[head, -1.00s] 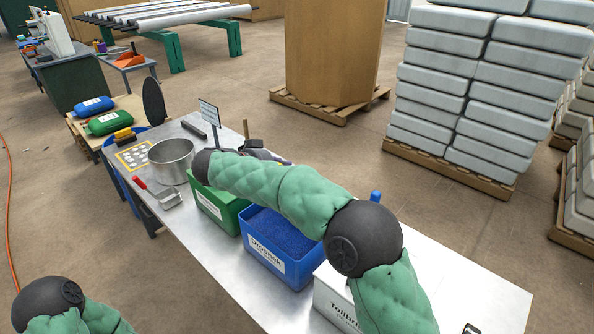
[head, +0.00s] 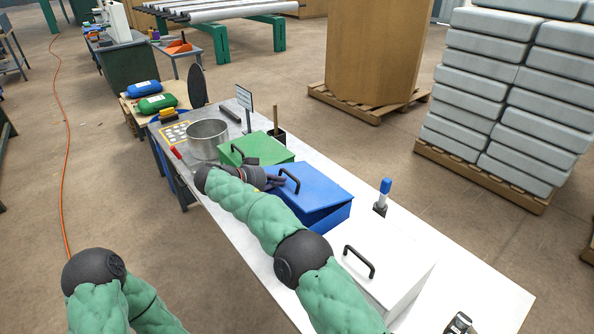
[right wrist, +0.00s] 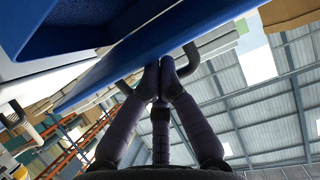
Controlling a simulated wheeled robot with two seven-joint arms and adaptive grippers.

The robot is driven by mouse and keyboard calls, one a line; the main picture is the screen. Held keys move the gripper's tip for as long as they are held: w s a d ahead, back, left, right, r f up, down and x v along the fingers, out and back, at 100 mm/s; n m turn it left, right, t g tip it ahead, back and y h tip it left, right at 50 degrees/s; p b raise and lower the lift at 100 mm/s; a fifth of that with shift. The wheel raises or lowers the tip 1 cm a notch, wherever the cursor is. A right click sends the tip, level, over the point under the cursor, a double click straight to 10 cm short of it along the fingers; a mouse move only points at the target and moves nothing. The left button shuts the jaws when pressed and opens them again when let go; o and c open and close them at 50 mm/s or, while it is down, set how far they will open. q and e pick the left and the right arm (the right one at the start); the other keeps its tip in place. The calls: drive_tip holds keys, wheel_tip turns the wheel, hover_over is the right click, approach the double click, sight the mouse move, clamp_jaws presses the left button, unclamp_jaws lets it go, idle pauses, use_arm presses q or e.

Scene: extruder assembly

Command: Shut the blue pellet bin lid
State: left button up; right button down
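The blue pellet bin (head: 328,221) stands on the table with its blue lid (head: 318,190) over it. The lid is tilted, with a gap between it and the bin. In the right wrist view I see the lid (right wrist: 98,85) from below, with the blue bin (right wrist: 60,35) at upper left. The lid's black handle (head: 290,178) shows again there (right wrist: 190,60). My right gripper (head: 280,182) is at this handle, its fingertips (right wrist: 161,66) brought together over the handle's middle, which they hide. My left gripper is out of view.
A green bin with a shut lid (head: 262,148) stands beside the blue one, and a white lidded box (head: 392,262) on the other side. A metal pot (head: 208,140), a sign (head: 244,98) and a blue-topped tool (head: 385,188) are also on the table.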

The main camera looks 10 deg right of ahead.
drive_tip(key=shift+a+f, duration=0.25)
drive_tip(key=shift+f, duration=0.45)
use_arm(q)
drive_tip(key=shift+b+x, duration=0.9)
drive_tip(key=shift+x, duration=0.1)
use_arm(e)
drive_tip(key=shift+s+a+f, duration=0.15)
drive_tip(key=shift+a+f, duration=0.05)
drive_tip(key=shift+f, duration=0.3)
drive_tip(key=shift+s+a+f, duration=0.1)
drive_tip(key=shift+a+f, duration=0.1)
drive_tip(key=shift+f, duration=0.3)
